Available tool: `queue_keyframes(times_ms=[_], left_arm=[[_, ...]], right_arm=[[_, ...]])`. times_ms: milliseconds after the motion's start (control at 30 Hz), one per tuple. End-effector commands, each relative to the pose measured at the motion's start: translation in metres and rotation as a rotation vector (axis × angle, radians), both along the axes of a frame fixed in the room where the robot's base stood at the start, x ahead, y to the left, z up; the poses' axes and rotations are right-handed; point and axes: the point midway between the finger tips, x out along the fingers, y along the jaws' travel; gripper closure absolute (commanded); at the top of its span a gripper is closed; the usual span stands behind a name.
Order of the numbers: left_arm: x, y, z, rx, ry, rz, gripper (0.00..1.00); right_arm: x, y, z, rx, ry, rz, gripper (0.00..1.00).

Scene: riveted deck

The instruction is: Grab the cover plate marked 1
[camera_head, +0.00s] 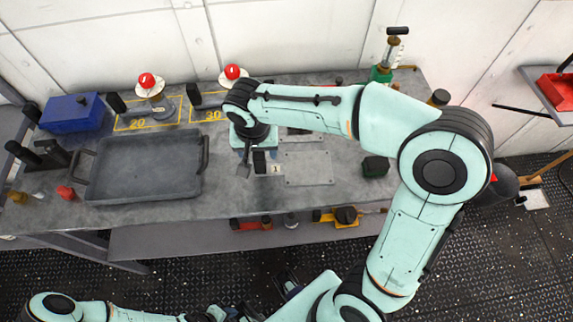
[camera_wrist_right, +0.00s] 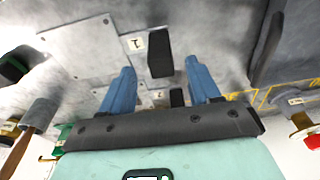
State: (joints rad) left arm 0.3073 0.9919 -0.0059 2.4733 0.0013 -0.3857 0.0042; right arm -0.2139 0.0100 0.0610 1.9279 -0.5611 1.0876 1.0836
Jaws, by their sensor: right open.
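The cover plate (camera_head: 307,168) marked 1 looks like a flat grey sheet with small fasteners at its corners, lying on the workbench. A white label "1" (camera_head: 276,169) and an upright black block (camera_head: 259,162) are at its left side. In the right wrist view the plate (camera_wrist_right: 85,50), label (camera_wrist_right: 132,42) and black block (camera_wrist_right: 160,52) show ahead of the fingers. My right gripper (camera_head: 243,168) is just left of the block, above the bench. Its blue fingers (camera_wrist_right: 160,82) are apart, with nothing held. My left gripper does not show, only part of that arm.
A grey tray (camera_head: 97,190) fills the bench's left half. A second labelled plate with a black block (camera_wrist_right: 177,97) lies behind, partly hidden by my arm. A dark green block (camera_head: 375,166) stands right of the plate. Red-topped posts (camera_head: 147,80) stand at the back.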

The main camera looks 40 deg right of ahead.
Motion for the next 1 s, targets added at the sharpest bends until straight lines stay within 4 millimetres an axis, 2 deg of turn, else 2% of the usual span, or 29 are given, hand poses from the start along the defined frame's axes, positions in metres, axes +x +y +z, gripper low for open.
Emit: queue_keyframes(times_ms=[33,200,500,567,700,1000], left_arm=[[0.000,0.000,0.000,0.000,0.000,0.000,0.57],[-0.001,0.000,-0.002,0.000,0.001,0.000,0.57],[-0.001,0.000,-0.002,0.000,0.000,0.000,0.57],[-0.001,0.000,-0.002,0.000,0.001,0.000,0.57],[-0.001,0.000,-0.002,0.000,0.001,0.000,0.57],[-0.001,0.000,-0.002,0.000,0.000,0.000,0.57]], right_arm=[[0.001,0.000,-0.010,-0.002,0.006,0.000,0.38],[0.004,-0.002,-0.033,-0.001,0.004,-0.001,0.38],[0.005,-0.002,-0.038,0.000,0.001,0.000,0.38],[0.005,-0.002,-0.038,0.000,0.001,0.000,0.55],[0.005,-0.002,-0.038,0.000,0.001,0.000,1.00],[0.006,-0.002,-0.037,0.000,0.000,0.000,1.00]])
